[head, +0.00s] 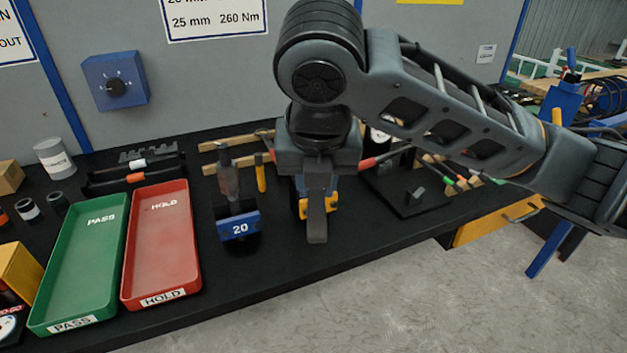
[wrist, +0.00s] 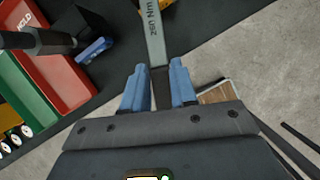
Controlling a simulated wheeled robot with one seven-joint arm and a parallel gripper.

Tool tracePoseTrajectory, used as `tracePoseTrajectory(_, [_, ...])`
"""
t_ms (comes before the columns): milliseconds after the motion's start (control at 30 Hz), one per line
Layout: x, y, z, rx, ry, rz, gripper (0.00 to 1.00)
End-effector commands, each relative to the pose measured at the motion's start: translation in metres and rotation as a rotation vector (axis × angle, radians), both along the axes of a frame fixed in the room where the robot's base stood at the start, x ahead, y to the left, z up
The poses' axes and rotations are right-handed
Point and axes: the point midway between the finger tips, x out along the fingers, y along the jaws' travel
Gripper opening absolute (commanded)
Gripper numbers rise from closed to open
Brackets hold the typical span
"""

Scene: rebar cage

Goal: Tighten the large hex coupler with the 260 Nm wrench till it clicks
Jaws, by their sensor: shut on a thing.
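My gripper (head: 317,172) is over the bench front, right of the stand marked 20. In the wrist view its blue fingers (wrist: 158,88) are shut on a grey flat-handled wrench (wrist: 154,38). Lettering ending in Nm shows upside down on the handle; its number is hard to read. In the head view the wrench handle (head: 317,222) points toward the bench's front edge. The wrench's head is out of sight. The stand marked 20 (head: 239,226) carries an upright bar with a brownish coupler (head: 228,182). A blue and yellow piece (head: 331,203) is partly hidden behind my gripper. I cannot make out the large coupler.
A green PASS tray (head: 76,270) and a red HOLD tray (head: 161,245) lie at the left. A black block on a plate (head: 415,197) stands at the right. A blue dial box (head: 115,82) is on the back panel. The front bench strip (head: 270,280) is clear.

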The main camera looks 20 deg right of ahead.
Motion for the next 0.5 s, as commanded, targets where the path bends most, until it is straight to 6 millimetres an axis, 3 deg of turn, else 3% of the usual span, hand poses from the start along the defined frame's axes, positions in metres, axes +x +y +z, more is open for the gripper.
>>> tracePoseTrajectory(500, [0.0, 0.0, 0.012, 0.0, -0.001, -0.001, 0.0])
